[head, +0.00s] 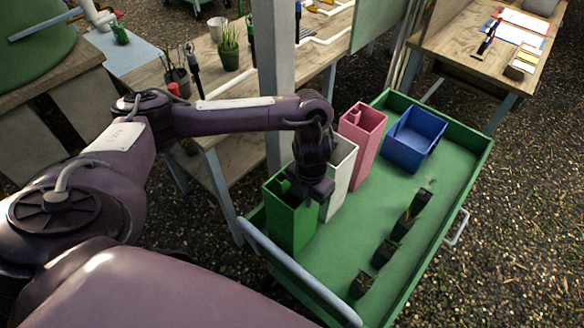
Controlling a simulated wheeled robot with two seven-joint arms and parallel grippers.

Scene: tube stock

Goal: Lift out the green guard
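A tall green square box (291,222), which looks like the green guard, stands upright on the green tray cart (378,215) at its near left corner. Its top is open, and a darker green edge shows inside. My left gripper (318,192) hangs over its right rim, beside the white box. The dark fingers overlap the rim in this view; I cannot tell whether they touch it or how far apart they are. The gripper and wrist hide part of the rim and the white box. My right gripper is not in view.
A white box (341,183) and a pink box (362,145) stand behind the green one. A blue bin (414,140) sits at the far end. Several small dark pots (384,252) line the tray's right side. A grey post (276,70) rises close behind my forearm.

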